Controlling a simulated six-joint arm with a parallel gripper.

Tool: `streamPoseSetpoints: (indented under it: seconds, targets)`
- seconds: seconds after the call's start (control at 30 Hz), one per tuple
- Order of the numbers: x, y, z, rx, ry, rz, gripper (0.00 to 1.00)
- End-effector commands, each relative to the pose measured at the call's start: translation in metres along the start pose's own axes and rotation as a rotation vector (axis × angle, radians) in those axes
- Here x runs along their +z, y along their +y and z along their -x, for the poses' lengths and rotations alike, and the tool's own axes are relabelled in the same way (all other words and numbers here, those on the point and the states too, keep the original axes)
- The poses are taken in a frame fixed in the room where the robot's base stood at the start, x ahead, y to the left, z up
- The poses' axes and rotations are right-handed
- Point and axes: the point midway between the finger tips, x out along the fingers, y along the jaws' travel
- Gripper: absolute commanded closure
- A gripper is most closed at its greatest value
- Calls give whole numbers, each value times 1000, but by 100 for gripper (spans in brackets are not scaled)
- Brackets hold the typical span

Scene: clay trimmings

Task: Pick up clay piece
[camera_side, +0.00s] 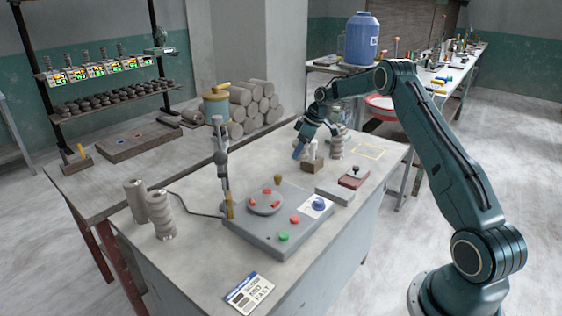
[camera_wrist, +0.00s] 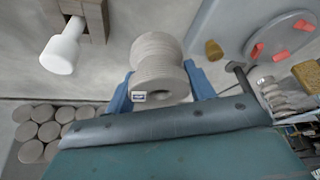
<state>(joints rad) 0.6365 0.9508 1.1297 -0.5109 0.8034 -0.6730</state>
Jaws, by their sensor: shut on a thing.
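A grey, ribbed, spool-like clay piece (camera_wrist: 157,52) sits between the two blue fingers of my gripper (camera_wrist: 160,75) in the wrist view. The gripper is shut on it, one finger on each side. A small white label shows at its near end. In the side view my gripper (camera_side: 301,147) is low over the far part of the grey bench. There I cannot clearly pick out the held piece, nor tell whether it touches the bench.
A grey machine (camera_side: 262,228) with a round disc and red pieces sits mid-bench. Grey cylinders (camera_side: 250,103) are stacked behind.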

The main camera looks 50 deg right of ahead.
Motion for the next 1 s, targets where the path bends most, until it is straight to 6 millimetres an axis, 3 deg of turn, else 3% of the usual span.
streamPoseSetpoints:
  seconds: [0.2,0.43,0.63,1.0]
  targets:
    - [-19,1,46,5,2,3,76]
    - [-32,1,77,3,3,1,76]
    - [-38,0,90,2,1,0,76]
    - [-38,0,93,1,0,0,76]
